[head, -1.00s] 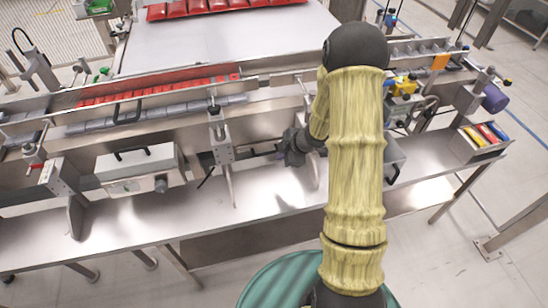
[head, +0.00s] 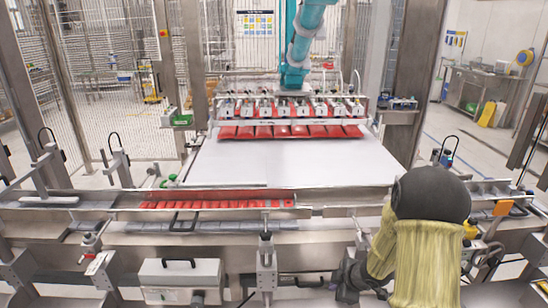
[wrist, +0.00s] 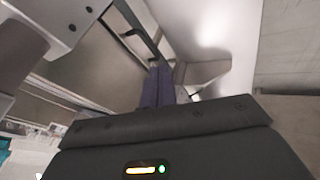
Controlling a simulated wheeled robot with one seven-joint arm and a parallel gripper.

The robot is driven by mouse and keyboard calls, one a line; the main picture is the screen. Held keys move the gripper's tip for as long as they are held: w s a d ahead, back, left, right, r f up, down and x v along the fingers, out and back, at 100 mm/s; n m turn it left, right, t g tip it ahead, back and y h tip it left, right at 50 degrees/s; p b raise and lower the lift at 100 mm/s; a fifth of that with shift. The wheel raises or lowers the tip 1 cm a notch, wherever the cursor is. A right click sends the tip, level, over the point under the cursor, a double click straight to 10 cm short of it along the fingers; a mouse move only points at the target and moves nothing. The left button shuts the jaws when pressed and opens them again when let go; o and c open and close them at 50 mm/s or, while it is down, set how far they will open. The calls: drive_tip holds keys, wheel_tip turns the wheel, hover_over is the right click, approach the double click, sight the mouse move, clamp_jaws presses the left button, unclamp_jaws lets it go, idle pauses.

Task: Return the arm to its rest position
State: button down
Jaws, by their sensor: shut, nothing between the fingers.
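My arm, in a yellow-green sleeve with a dark joint cap, rises at the lower right of the head view. My gripper (head: 345,290) is a dark shape left of the sleeve, low in front of the machine's front rail; its tips are hard to make out there. In the wrist view, my gripper (wrist: 158,88) shows dark purple fingers close together. They are shut with nothing between them. A pale grey surface and metal machine parts lie beyond them.
The conveyor rail (head: 90,200) with red packs (head: 215,205) runs across the front. Behind it are a white table (head: 290,160) and a teal picker arm (head: 300,45) above red pouches (head: 290,131). A grey box (head: 180,278) and clamp post (head: 266,262) stand left of my gripper.

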drive_tip(key=s+r+m+h+p, duration=0.2)
drive_tip(key=s+r+m+h, duration=0.2)
drive_tip(key=s+r+m, duration=0.55)
drive_tip(key=s+a+r+m+g, duration=0.1)
drive_tip(key=s+a+r+m, duration=0.1)
drive_tip(key=s+r, duration=0.1)
drive_tip(key=s+a+r+m+g+p, duration=0.1)
drive_tip(key=s+a+r+m+g, duration=0.1)
drive_tip(key=s, duration=0.4)
drive_tip(key=shift+s+a+r+m+y, duration=0.15)
drive_tip(key=shift+a+r+m+y, duration=0.3)
drive_tip(key=shift+r+m, duration=0.35)
drive_tip(key=shift+f, duration=0.1)
